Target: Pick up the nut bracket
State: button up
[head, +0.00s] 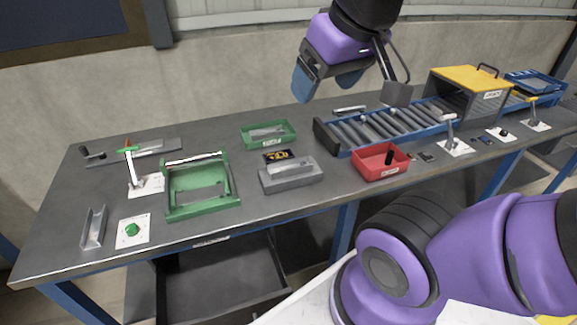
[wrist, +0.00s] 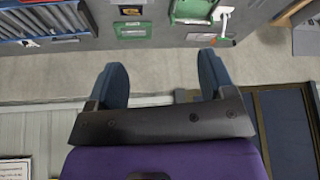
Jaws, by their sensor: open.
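My gripper (head: 326,84) is open and empty, high above the back of the workbench; its two blue fingers also show in the wrist view (wrist: 163,68). No part is clearly marked as the nut bracket. Metal parts that could be it are a channel-shaped bracket (head: 94,227) at the bench's left front, a metal piece (head: 290,166) on a grey block, and grey parts (head: 267,132) in a green tray. Another light metal piece (head: 349,109) lies behind the conveyor. My gripper touches none of these.
A green hinged fixture (head: 231,200) stands left of centre, near a white plate with a green knob (head: 131,230). A red bin (head: 365,174) stands before the roller conveyor (head: 318,131), which leads to a yellow-topped box (head: 470,78). The bench's front middle is fairly clear.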

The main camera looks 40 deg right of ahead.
jog(key=shift+o, duration=0.5)
jog(key=m+g+y, duration=0.1)
jog(key=m+g, duration=0.4)
jog(key=m, duration=1.6)
send_over(291, 164)
jog(key=s, duration=0.2)
notch_tip(291, 164, down, 34)
jog(key=shift+s+a+r, duration=0.1)
jog(key=shift+s, duration=0.05)
jog(key=shift+w+a+f, duration=0.1)
jog(key=shift+a+f, duration=0.1)
jog(key=shift+f, duration=0.8)
jog(key=shift+w+a+f, duration=0.1)
jog(key=shift+a+f, duration=0.1)
jog(key=shift+f, duration=0.8)
jog(key=shift+w+a+f, duration=0.1)
jog(key=shift+a+f, duration=0.1)
jog(key=shift+f, duration=0.8)
jog(key=c, duration=1.1)
